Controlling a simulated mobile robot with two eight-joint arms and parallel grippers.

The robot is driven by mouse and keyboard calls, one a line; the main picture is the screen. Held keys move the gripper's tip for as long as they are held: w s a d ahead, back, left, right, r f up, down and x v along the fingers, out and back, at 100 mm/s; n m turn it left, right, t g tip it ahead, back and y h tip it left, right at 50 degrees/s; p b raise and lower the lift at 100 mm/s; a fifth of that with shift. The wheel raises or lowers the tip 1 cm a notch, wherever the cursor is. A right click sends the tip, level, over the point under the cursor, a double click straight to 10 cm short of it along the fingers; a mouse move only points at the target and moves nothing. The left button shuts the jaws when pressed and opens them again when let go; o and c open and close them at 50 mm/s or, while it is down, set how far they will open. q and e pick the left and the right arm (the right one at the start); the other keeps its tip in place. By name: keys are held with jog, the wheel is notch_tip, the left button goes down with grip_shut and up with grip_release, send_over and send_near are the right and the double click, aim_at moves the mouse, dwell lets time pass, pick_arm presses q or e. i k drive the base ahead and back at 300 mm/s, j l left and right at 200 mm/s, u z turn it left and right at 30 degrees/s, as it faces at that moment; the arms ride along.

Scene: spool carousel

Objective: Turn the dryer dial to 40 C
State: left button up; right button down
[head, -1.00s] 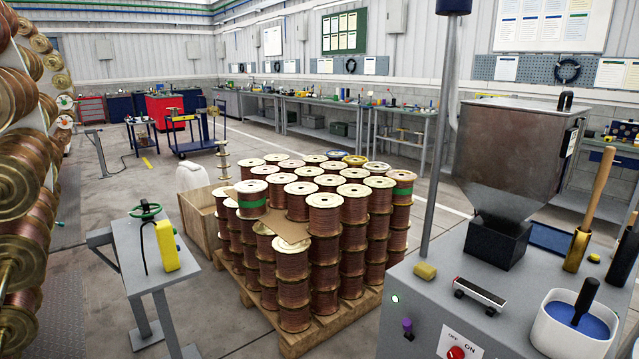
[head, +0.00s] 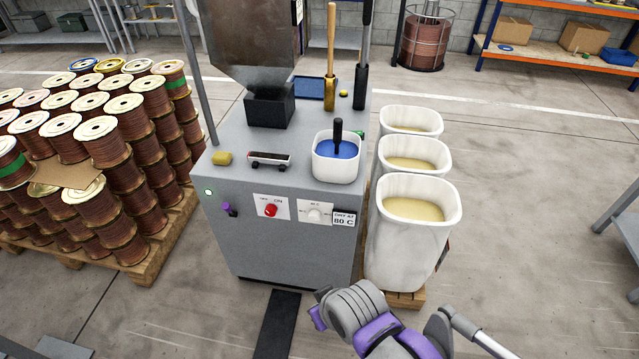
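The dryer is a grey cabinet (head: 270,165) with a metal hopper on top. The dryer dial (head: 314,214) is a small white knob on a white plate on its front face. A sign (head: 344,219) beside the dial reads "DRY AT 80 C". The dial's scale marks are too small to read. My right arm comes in at the bottom, with its grey and purple end (head: 322,308) below and in front of the dial, apart from the cabinet. Its fingertips do not show clearly. My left gripper is out of view.
A red switch (head: 270,210) and a purple knob (head: 229,209) are left of the dial. White bins (head: 408,240) stand close on the cabinet's right. Stacked copper spools (head: 105,145) on a pallet stand left.

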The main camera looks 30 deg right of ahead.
aim_at(314, 216)
jog(key=z, duration=0.95)
